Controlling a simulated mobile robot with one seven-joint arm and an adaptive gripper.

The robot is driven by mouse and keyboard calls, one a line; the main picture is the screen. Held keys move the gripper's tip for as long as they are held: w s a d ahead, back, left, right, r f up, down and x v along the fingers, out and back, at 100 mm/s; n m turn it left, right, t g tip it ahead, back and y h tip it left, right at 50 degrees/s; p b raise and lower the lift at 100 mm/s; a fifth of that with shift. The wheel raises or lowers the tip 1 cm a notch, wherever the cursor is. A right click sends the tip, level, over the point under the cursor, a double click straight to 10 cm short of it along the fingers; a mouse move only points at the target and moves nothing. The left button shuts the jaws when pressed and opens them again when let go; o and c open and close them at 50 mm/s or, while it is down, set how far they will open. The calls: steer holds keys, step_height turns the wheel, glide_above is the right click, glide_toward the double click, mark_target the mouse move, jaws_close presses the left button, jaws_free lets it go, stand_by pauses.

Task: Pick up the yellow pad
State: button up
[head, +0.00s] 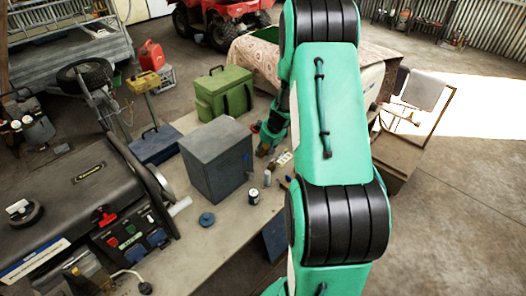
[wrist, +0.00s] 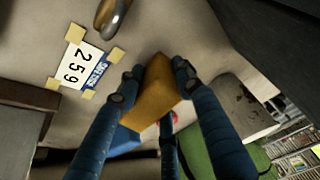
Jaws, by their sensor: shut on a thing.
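The yellow pad (wrist: 156,94) is a mustard-yellow block in the middle of the wrist view. My gripper (wrist: 154,80) is shut on it, with one dark blue finger on each side. The pad is tilted in the picture, and the fingers hide parts of its sides. I cannot tell how far it is from the tabletop. In the head view my gripper (head: 268,138) is beyond the right side of a grey box, partly hidden by my green arm. An orange-yellow patch shows there, too small to tell clearly.
The workbench (head: 235,232) holds the grey box (head: 215,162), a green bag (head: 224,97), a blue case (head: 156,145), a small can (head: 254,196) and a blue round piece (head: 207,219). A dark generator (head: 85,205) stands at left. A taped number card (wrist: 82,64) lies near my gripper.

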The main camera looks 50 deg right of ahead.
step_height(320, 180, up, 9)
steer(key=shift+f+p, duration=0.1)
steer(key=shift+p, duration=0.85)
